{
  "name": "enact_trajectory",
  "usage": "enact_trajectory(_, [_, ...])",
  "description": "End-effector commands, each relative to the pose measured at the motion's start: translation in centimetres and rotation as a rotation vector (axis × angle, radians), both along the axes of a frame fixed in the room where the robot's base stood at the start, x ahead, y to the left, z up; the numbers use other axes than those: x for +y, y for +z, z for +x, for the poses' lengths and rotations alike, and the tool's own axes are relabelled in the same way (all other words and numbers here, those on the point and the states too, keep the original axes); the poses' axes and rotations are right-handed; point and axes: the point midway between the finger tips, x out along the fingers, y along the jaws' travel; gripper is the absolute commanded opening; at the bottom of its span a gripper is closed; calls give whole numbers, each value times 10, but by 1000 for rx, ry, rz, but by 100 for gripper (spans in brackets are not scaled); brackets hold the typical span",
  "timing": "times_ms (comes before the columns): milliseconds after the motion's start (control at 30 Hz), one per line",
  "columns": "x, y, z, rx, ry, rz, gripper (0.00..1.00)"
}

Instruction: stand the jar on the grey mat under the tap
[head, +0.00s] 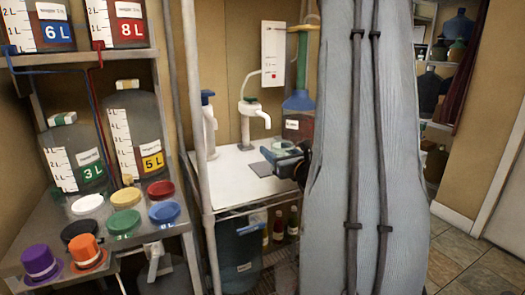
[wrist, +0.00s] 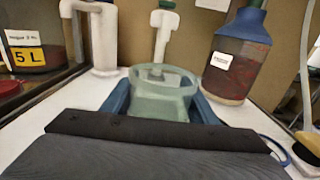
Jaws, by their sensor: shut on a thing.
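The jar is pale green glass with a wide open mouth; in the wrist view the jar (wrist: 150,102) stands upright between the two blue fingers of my gripper (wrist: 160,106). My gripper is shut on it. In the head view the jar (head: 283,146) shows just above my gripper (head: 287,160), to the right of the grey mat (head: 259,169). The white tap (head: 255,110) with a green top hangs over the white counter, left of the jar in the head view. In the wrist view the tap (wrist: 163,38) is beyond the jar. I cannot tell whether the jar touches the counter.
A white pump dispenser (head: 208,120) stands left of the tap. A reddish blue-topped bottle (head: 298,122) stands behind the jar. A pale upright post (head: 195,110) runs at the counter's left edge. The counter's front left (head: 230,188) is clear. My arm hides its right side.

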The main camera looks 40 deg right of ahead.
Motion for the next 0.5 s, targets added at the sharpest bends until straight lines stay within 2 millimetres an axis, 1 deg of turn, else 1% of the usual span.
enact_trajectory(33, [-1,1,13,-1,5,0,22])
enact_trajectory(100, [-5,1,30,-1,5,0,22])
enact_trajectory(200, [-10,1,53,-1,5,0,22])
enact_trajectory(300, [-14,1,71,-2,6,0,22])
enact_trajectory(400, [-17,1,83,-1,5,0,22])
enact_trajectory(500, [-18,0,88,-1,5,0,22])
